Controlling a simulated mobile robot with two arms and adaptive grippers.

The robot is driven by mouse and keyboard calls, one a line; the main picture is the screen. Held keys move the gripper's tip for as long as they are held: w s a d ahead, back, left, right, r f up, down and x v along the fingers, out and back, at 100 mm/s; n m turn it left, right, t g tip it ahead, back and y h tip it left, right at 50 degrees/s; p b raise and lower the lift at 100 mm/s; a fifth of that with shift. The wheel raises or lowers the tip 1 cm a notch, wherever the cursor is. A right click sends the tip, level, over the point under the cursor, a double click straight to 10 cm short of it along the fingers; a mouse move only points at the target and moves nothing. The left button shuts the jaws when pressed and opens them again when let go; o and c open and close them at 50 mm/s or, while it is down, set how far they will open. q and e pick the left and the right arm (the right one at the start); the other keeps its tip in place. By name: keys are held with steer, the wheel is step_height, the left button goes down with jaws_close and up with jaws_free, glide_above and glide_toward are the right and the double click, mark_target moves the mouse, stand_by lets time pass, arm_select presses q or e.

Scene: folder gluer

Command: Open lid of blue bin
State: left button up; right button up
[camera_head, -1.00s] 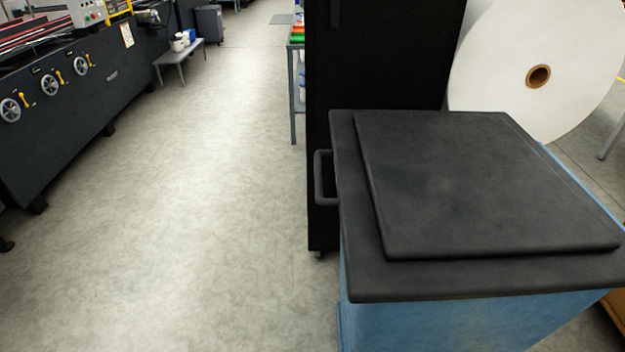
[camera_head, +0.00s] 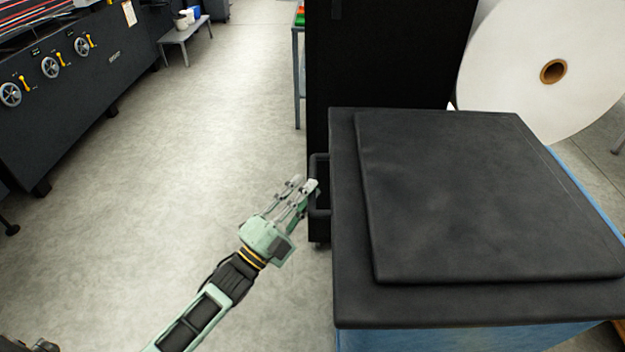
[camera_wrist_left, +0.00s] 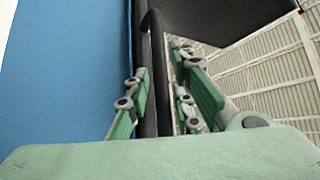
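The blue bin (camera_head: 450,338) stands at the right in the head view with its black lid (camera_head: 480,200) lying flat and closed on top. A black handle (camera_head: 319,200) sticks out from the lid's left side. My left gripper (camera_head: 306,186) reaches up to this handle from the lower left. In the left wrist view the gripper (camera_wrist_left: 160,75) has its fingers on both sides of the black handle bar (camera_wrist_left: 151,60), beside the bin's blue wall (camera_wrist_left: 70,70). The fingers are apart; firm contact with the bar does not show. My right gripper is out of view.
A tall black cabinet (camera_head: 385,55) stands right behind the bin. A large white paper roll (camera_head: 510,70) is at the back right. A dark machine (camera_head: 80,100) lines the far left. The grey floor (camera_head: 200,140) between is clear.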

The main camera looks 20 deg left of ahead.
arm_select(q)
steer(key=shift+x, duration=1.4)
steer(key=shift+c, duration=0.6)
jaws_close()
